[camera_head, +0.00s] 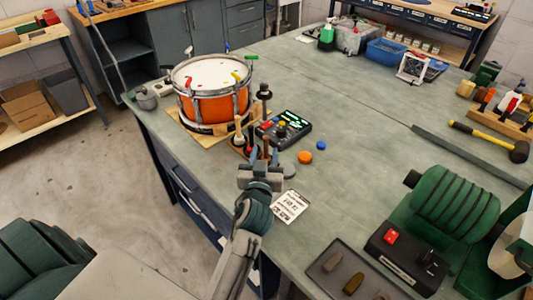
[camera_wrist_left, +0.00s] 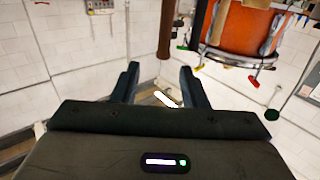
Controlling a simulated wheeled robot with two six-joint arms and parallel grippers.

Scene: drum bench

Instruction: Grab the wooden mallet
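A round holder (camera_head: 240,152) with several upright tools stands on the bench in front of the drum. A wooden tool with a pale top (camera_head: 239,135) stands in it; I cannot tell for certain whether this is the wooden mallet. My left gripper (camera_head: 264,157) is open beside the holder's near side, overlapping some tools in the head view. In the left wrist view a brown wooden handle (camera_wrist_left: 167,30) shows beyond the open fingers (camera_wrist_left: 160,85), above the gap and apart from them. Nothing is between the fingers. My right gripper is not in view.
An orange drum (camera_head: 213,103) stands behind the holder. A black control box (camera_head: 284,129), orange and blue discs and a white card (camera_head: 291,206) lie to the right. A hammer with a yellow handle (camera_head: 480,135) lies far right. A green machine (camera_head: 455,205) stands front right.

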